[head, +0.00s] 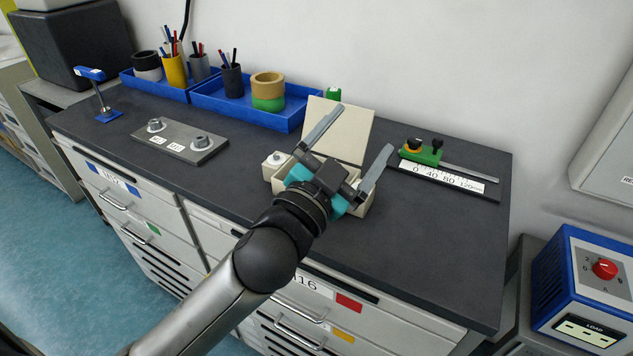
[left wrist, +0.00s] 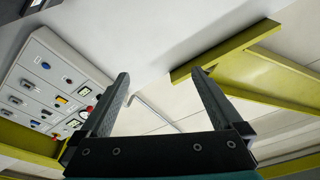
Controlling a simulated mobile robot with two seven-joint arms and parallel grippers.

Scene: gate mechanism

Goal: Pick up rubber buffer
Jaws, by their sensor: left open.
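My left gripper (head: 364,128) is open and empty, with its two fingers spread apart and pointing towards the wall. I cannot make out a rubber buffer for certain. A small cream block with a white round top (head: 277,159) stands at the box's left. My right gripper is not in view.
A plate with two grey cylinders (head: 180,142) lies there. Blue trays (head: 245,108) with pen cups and rings stand behind. A ruled slide gauge (head: 440,175) is at right.

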